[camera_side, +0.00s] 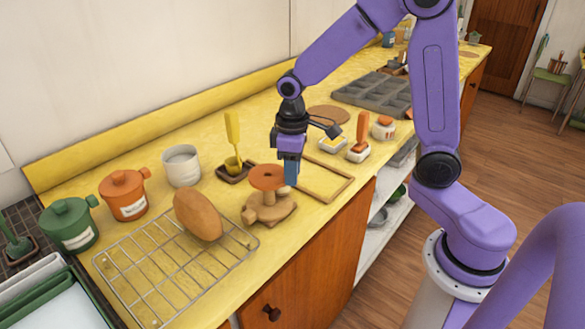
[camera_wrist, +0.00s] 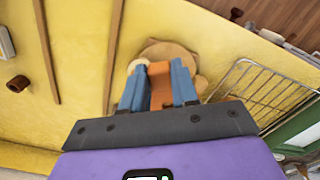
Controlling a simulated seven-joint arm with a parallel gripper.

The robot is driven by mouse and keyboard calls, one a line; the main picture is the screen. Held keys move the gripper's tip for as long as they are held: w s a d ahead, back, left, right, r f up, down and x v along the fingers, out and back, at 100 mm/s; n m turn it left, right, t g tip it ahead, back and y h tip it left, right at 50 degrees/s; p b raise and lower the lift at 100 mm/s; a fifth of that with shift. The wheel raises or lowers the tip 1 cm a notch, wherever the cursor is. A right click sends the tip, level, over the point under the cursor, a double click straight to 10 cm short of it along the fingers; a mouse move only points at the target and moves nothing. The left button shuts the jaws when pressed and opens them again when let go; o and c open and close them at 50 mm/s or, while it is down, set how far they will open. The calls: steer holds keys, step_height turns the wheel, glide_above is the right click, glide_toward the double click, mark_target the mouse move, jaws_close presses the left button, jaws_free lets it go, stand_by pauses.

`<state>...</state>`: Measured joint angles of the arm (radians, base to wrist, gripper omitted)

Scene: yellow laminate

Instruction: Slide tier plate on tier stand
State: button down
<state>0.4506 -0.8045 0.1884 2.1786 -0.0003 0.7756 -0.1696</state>
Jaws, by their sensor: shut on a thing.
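The tier plate (camera_side: 267,175) is an orange disc, seen in the side view above the tier stand (camera_side: 272,213), a tan wooden base on the counter. My gripper (camera_side: 291,174), with blue fingers, is shut on the plate's right edge and points down. In the wrist view my gripper (camera_wrist: 158,88) has the orange plate (camera_wrist: 162,78) between its blue fingers, with the tan stand (camera_wrist: 165,48) behind. The plate looks about level and centred over the stand. I cannot tell whether its hole is around the post or just above it.
A wire rack (camera_side: 175,270) with a brown loaf (camera_side: 198,215) is at the left front.

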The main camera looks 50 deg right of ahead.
steer(key=shift+f, duration=0.45)
steer(key=shift+f, duration=0.2)
steer(key=shift+f, duration=0.4)
steer(key=shift+f, duration=0.15)
stand_by(0.5)
steer(key=c, duration=0.8)
jaws_free()
steer(key=shift+c, duration=0.5)
